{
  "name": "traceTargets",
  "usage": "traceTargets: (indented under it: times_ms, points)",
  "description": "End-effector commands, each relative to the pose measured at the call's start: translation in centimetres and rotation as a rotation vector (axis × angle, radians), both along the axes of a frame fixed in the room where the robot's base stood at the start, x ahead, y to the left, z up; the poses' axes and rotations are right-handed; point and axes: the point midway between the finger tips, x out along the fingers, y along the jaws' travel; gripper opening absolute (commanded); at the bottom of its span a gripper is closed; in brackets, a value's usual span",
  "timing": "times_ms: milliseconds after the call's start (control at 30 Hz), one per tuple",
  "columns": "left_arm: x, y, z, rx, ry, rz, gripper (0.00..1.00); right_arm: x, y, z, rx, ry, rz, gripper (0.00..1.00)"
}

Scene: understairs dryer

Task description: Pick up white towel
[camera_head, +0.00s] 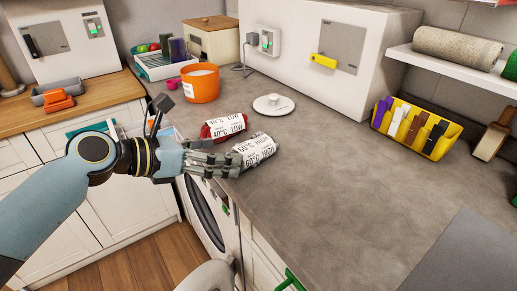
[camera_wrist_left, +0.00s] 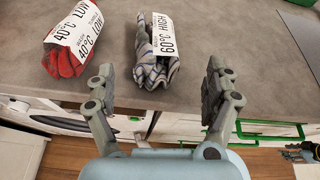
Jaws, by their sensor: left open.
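A whitish-grey, patterned rolled towel (camera_head: 257,149) with a white "60°C HIGH" label lies on the grey counter near its front edge. It also shows in the left wrist view (camera_wrist_left: 152,70), ahead of and between my fingers. A red roll (camera_head: 222,127) with a "40°C LOW" label lies beside it to the left. My left gripper (camera_head: 238,160) is open, its fingertips close to the whitish towel at the counter edge. I cannot tell whether they touch. What looks like my right gripper (camera_wrist_left: 300,152) shows small at the lower right of the left wrist view; its jaws are unclear.
An orange bucket (camera_head: 202,84) and a white round lid (camera_head: 273,104) stand behind the rolls. A yellow bin (camera_head: 416,130) of several coloured items is at the right. A front-loading machine (camera_head: 202,213) is under the counter edge.

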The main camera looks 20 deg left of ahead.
Motion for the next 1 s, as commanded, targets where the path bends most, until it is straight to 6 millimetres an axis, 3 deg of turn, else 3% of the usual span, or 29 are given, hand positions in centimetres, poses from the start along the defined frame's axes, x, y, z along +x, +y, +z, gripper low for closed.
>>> traceTargets:
  times_ms: [233,600,867,1000]
  points:
    - [2.1,-1.6,-1.2,-0.001,-0.001,0.0,0.86,-2.5,1.7,-0.6,0.02,0.036,-0.008,0.4]
    - [5.7,-3.9,-3.7,-0.001,-0.001,0.0,0.86,-0.9,0.6,-1.1,0.007,0.012,-0.002,0.4]
    - [5.9,-4.1,-3.8,0.002,-0.001,0.0,0.86,-0.8,0.4,-1.0,0.005,0.011,-0.001,0.4]
    - [5.9,-4.0,-3.8,0.002,-0.001,0.0,0.69,-1.0,0.4,-1.1,0.005,0.014,-0.002,0.4]
